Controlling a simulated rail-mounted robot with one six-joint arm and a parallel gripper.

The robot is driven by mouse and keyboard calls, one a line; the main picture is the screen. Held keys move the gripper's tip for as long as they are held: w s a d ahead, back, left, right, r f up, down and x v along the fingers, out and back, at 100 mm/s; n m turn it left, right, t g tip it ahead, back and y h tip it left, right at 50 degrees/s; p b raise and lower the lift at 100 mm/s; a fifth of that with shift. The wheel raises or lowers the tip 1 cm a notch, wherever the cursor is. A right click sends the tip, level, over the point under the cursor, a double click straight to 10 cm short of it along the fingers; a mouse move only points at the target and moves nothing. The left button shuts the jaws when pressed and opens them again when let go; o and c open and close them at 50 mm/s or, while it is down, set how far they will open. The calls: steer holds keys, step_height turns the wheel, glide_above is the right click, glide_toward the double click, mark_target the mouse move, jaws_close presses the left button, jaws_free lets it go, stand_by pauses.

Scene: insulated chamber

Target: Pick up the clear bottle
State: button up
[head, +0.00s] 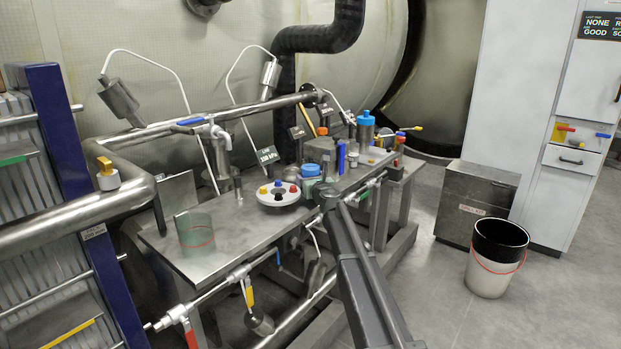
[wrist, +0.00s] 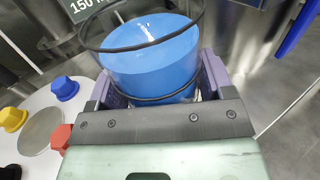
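A thin pale gap shows by the right finger, so the grip looks open. The lower bottle is hidden by my gripper. A clear greenish cylinder with a red ring (head: 197,236) stands farther left on the bench.
The white round holder (head: 272,199) with coloured knobs is close on the left; it also shows in the wrist view (wrist: 40,118). Metal posts and a taller blue-topped container (head: 365,129) stand behind and right. The bench's left front (head: 225,258) is mostly bare.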

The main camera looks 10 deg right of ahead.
steer(key=c, duration=0.7)
step_height(320, 180, up, 20)
steer(key=p, duration=2)
